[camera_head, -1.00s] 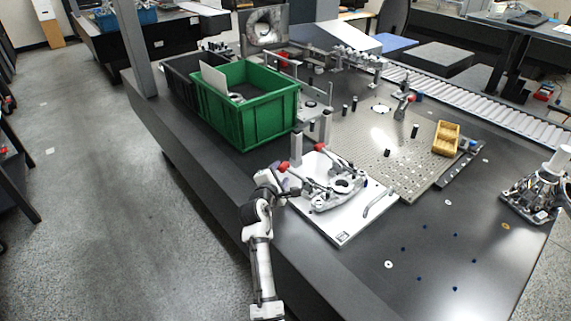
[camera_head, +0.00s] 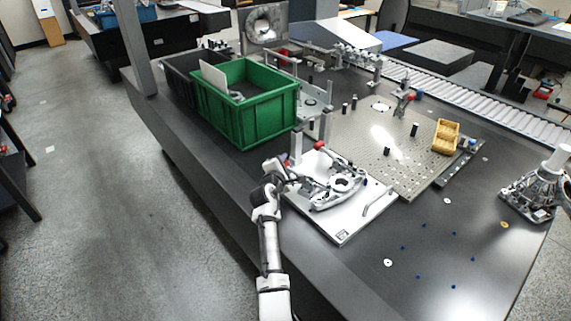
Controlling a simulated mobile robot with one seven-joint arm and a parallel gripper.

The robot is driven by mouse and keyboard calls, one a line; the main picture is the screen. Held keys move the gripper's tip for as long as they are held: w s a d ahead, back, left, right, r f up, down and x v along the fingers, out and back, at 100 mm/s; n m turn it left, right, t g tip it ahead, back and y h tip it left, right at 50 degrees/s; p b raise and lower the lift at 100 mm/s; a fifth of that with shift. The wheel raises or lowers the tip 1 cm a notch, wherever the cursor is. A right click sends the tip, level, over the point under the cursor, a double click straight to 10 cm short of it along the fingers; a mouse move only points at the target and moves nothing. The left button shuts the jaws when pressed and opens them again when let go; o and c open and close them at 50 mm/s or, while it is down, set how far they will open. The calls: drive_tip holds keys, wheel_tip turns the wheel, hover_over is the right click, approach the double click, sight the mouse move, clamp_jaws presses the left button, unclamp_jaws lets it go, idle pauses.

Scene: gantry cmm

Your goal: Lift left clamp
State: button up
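A white fixture plate (camera_head: 335,229) lies on the dark table and carries a grey metal part (camera_head: 342,188). The right clamp, with its red handle tip (camera_head: 319,145), points up and to the left beside the part. The left clamp is mostly hidden by my gripper and its red tip does not show; part of its grey arm (camera_head: 308,184) seems visible right of the gripper. My gripper (camera_head: 284,168) is at the plate's left edge, at the left clamp's handle end. Its fingers are too small and covered to tell whether they are open or shut.
A green bin (camera_head: 245,120) stands behind my gripper on the table. Upright metal posts (camera_head: 296,147) rise close by at the plate's back. A perforated plate (camera_head: 375,150) with a yellow tray (camera_head: 446,137) lies to the right. The front right tabletop is mostly clear.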

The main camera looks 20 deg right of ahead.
drive_tip(key=shift+r, duration=0.15)
clamp_jaws()
drive_tip(key=shift+w, duration=0.1)
